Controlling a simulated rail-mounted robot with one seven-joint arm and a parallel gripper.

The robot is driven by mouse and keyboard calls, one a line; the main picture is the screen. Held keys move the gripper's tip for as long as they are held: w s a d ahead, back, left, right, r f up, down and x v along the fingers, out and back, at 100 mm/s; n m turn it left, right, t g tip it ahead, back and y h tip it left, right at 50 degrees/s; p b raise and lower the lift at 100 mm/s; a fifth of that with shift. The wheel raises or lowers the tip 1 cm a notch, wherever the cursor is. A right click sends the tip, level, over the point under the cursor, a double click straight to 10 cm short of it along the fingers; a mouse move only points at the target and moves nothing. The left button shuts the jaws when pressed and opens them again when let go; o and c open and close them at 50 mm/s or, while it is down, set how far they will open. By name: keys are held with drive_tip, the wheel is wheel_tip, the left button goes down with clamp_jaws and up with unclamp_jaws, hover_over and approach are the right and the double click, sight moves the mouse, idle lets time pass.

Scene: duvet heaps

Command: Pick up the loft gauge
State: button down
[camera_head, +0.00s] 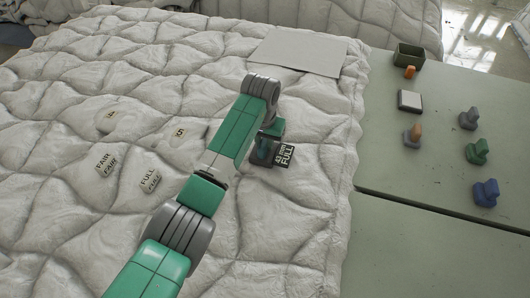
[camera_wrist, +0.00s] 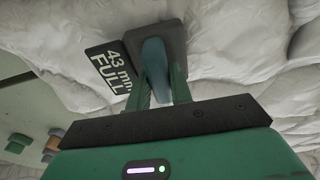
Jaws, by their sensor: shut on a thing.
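The loft gauge is a dark grey block with a blue-teal grip. In the wrist view the loft gauge (camera_wrist: 173,38) is at top centre, and in the head view it (camera_head: 262,153) shows partly behind my arm. A black plate reading "43 mm FULL" (camera_head: 284,155) is at its side; the plate also shows in the wrist view (camera_wrist: 108,68). My gripper (camera_wrist: 160,76) is shut on the grip, one green finger on each side. In the head view my gripper (camera_head: 268,138) is over the duvet's right part. I cannot tell whether the block touches the duvet.
The quilted white duvet (camera_head: 75,85) carries several lettered tags, such as "FULL" (camera_head: 150,180) and "FAIR" (camera_head: 105,163). A grey sheet (camera_head: 298,51) lies at the back. The green table (camera_head: 430,235) holds a dark bin (camera_head: 408,56), a white-topped block (camera_head: 410,101) and several knobbed pieces (camera_head: 477,151).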

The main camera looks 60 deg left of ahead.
idle(0.4)
wheel_tip(320, 180, up, 4)
drive_tip(key=shift+r+p, duration=0.1)
drive_tip(key=shift+p, duration=0.95)
drive_tip(key=s+d+p, duration=0.4)
drive_tip(key=s+d, duration=0.5)
drive_tip(key=d, duration=0.4)
drive_tip(key=shift+s+r+p, duration=0.25)
drive_tip(key=shift+r+p, duration=0.05)
drive_tip(key=shift+r, duration=0.1)
drive_tip(key=shift+r, duration=0.1)
